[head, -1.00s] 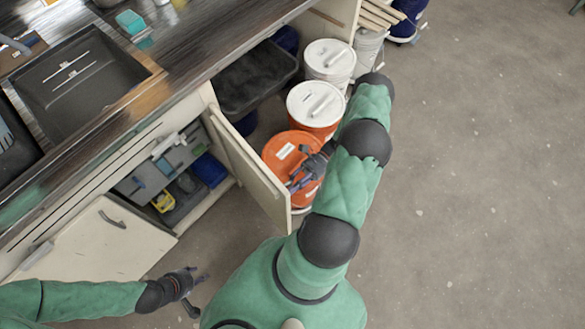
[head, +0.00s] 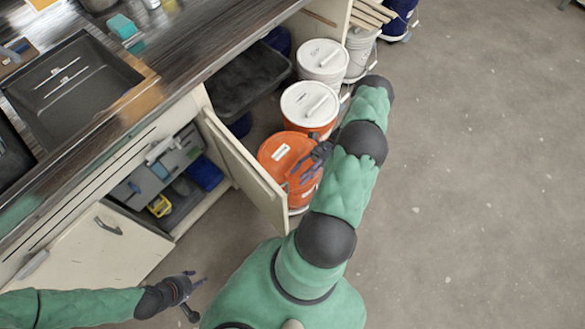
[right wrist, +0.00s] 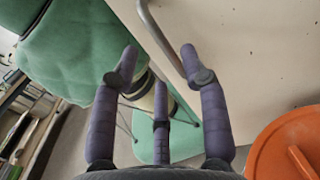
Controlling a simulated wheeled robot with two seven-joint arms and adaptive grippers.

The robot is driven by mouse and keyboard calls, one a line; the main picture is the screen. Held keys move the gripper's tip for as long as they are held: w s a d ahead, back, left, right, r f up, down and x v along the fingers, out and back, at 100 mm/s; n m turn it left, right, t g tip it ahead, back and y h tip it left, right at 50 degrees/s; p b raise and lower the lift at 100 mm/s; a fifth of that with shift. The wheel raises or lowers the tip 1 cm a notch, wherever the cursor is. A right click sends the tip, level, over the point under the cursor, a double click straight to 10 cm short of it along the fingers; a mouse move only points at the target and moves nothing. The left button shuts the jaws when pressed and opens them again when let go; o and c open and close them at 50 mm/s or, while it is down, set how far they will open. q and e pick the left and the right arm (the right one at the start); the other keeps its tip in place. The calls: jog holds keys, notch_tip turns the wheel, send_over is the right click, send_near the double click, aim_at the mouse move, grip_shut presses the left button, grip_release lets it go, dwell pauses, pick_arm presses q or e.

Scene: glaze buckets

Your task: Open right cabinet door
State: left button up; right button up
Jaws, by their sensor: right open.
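The right cabinet door (head: 245,172) is a cream panel standing swung out from the counter front, hinged at its left end. In the right wrist view the cream panel (right wrist: 255,50) fills the upper right, with a grey metal bar handle (right wrist: 152,30) on it. My right gripper (head: 312,165) is beside the door's free end, above the orange bucket. Its fingers, spread open in the right wrist view (right wrist: 158,66), are near the lower end of the handle; contact cannot be told. My left gripper (head: 200,293) is open and empty over the floor at the bottom.
An orange lidded bucket (head: 283,152) stands close to the door; it also shows in the right wrist view (right wrist: 285,150). White-lidded buckets (head: 310,100) stand behind it. The floor (head: 470,180) at right is clear.

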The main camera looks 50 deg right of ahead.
jog(key=shift+s+d, duration=0.15)
jog(key=shift+d, duration=1.1)
jog(key=shift+s+d, duration=0.15)
jog(key=shift+d, duration=1.1)
